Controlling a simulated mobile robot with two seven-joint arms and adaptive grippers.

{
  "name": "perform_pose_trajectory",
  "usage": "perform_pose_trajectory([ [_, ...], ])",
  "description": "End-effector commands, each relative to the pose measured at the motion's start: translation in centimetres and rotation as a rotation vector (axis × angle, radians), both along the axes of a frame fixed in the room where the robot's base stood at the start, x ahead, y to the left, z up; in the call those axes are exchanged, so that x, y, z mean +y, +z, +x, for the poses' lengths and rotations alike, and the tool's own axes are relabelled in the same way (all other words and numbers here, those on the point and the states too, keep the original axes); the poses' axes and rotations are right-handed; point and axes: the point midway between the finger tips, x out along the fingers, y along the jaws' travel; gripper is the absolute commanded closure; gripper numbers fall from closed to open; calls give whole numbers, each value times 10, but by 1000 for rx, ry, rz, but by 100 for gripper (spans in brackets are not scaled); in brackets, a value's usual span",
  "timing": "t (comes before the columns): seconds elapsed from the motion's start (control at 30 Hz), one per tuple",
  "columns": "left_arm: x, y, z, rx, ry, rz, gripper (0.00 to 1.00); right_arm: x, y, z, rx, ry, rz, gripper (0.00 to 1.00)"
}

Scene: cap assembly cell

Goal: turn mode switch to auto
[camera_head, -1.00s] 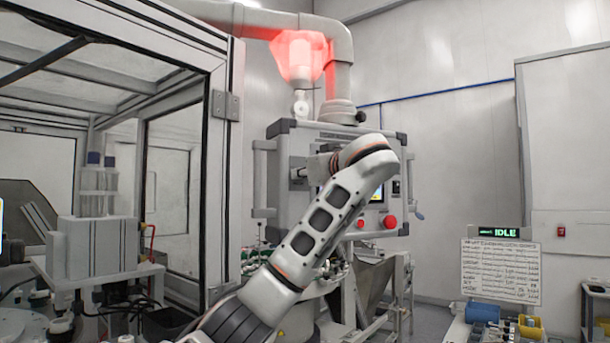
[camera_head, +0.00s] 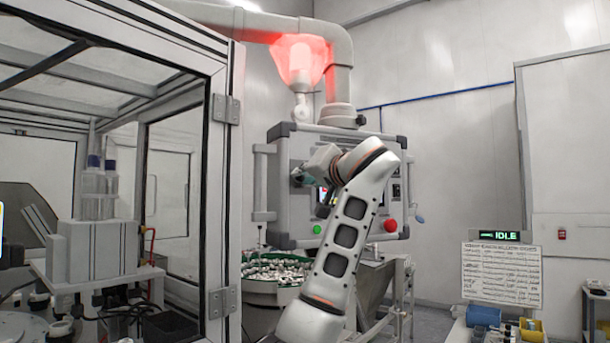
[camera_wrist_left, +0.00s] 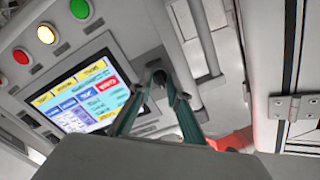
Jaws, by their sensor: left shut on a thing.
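The mode switch is a small dark knob (camera_wrist_left: 158,79) on the grey control panel, beside the touchscreen, in the left wrist view. My left gripper (camera_wrist_left: 160,86) has its two greenish fingers closed in on this knob and is shut on it. In the head view my left gripper (camera_head: 299,176) is at the left part of the panel's face (camera_head: 286,218), and the switch is hidden there. The switch's markings and exact setting cannot be read. My right gripper is not in view.
The touchscreen (camera_wrist_left: 85,95) is lit. Red (camera_wrist_left: 22,57), pale (camera_wrist_left: 46,34) and green (camera_wrist_left: 80,9) round buttons or lamps line the panel. A red button (camera_head: 390,224) sits low right. A glazed enclosure (camera_head: 222,180) stands left. A sign reads IDLE (camera_head: 499,235).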

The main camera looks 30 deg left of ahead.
Motion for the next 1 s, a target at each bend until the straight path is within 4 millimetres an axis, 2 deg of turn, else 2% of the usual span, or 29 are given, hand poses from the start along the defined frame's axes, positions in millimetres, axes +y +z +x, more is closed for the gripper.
perform_pose_trajectory([
  [0.33,-1,1,0,275,-3,169,100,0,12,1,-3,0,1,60],
  [0.6,-1,1,0,456,-3,281,100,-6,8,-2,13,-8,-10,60],
  [1.0,-1,1,0,597,-2,368,100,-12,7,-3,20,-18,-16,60],
])
